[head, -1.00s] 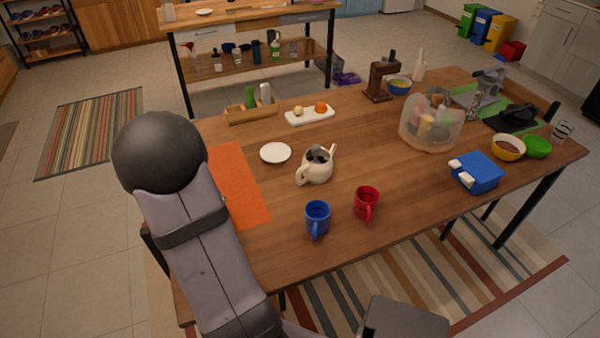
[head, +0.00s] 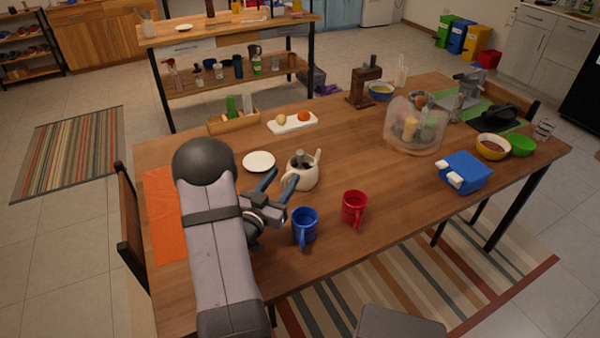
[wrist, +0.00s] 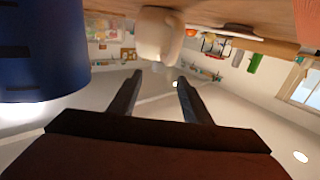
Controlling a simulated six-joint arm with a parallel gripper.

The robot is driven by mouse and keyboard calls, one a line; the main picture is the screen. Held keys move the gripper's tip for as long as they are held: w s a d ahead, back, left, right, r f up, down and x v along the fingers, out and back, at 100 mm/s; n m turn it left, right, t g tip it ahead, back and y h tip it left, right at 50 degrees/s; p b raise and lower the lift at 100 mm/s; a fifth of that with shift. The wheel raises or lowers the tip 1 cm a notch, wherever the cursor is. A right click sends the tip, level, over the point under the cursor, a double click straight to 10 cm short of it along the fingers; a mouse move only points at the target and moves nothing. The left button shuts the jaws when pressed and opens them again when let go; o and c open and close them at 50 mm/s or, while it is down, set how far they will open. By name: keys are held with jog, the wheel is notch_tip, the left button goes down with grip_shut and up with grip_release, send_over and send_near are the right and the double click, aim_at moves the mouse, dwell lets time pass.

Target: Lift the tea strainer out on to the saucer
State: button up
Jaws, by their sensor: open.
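The white saucer (head: 258,162) lies empty to the left of the teapot. My gripper (head: 279,181) is open, low over the table just left of the teapot, with its fingers pointing towards it. In the wrist view my gripper's two fingers (wrist: 160,83) are apart with nothing between them, and the teapot (wrist: 158,38) is ahead. The strainer cannot be made out in the wrist view.
A blue mug (head: 304,226) stands close to the right of my gripper, and it looms at the left in the wrist view (wrist: 40,50). A red mug (head: 355,207) stands further right. An orange mat (head: 165,220) lies at the left. A white board (head: 292,124) is behind the saucer.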

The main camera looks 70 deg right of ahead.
aim_at(298, 158)
jog(key=shift+s+d+p, duration=0.15)
jog(key=shift+d+p, duration=0.15)
jog(key=shift+d, duration=1.25)
jog(key=shift+s+d+p, duration=0.15)
jog(key=shift+d+p, duration=0.1)
jog(key=shift+d, duration=1.3)
jog(key=shift+s+d+r, duration=0.1)
jog(key=shift+d+r, duration=0.05)
jog(key=shift+d, duration=0.3)
jog(key=shift+s+d+p, duration=0.15)
jog(key=shift+d+p, duration=0.25)
jog(key=shift+d, duration=0.65)
jog(key=shift+s+d+p, duration=0.1)
jog(key=shift+d+p, duration=0.3)
jog(key=shift+d, duration=0.65)
grip_shut()
